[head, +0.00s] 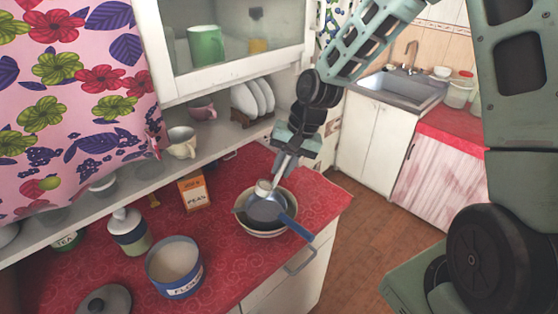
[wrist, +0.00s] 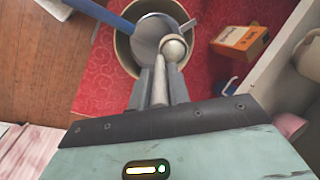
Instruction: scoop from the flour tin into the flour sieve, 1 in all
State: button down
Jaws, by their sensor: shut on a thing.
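In the wrist view my gripper (wrist: 160,75) grips the handle, and the scoop's round end (wrist: 173,48) overlaps the sieve's rim. I cannot tell whether the scoop holds flour.
A lidded jar (head: 130,231) and a loose grey lid (head: 104,300) lie to the left. A shelf with cups (head: 181,142) and plates (head: 252,98) runs along the back. The counter's right edge is close to the bowl.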

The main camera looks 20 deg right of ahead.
jog(key=d+f+y+b, duration=0.1)
jog(key=f+y, duration=0.1)
jog(key=d+f+t+y+b, duration=0.1)
jog(key=f+y+b, duration=0.1)
jog(key=y, duration=0.1)
jog(key=d+f+t+y+b, duration=0.1)
jog(key=f+y+b, duration=0.1)
jog(key=f+y, duration=0.1)
jog(key=shift+s+d, duration=0.15)
jog(key=shift+s, duration=0.25)
jog(key=b, duration=0.1)
jog(key=f+t+y+b, duration=0.1)
jog(key=b, duration=0.1)
jog(key=shift+d+f+y, duration=0.2)
jog(key=shift+f+y, duration=0.05)
jog(key=shift+y, duration=0.05)
jog(key=shift+s+d+f+y+b, duration=0.1)
jog(key=shift+y+b, duration=0.4)
jog(key=shift+b, duration=0.05)
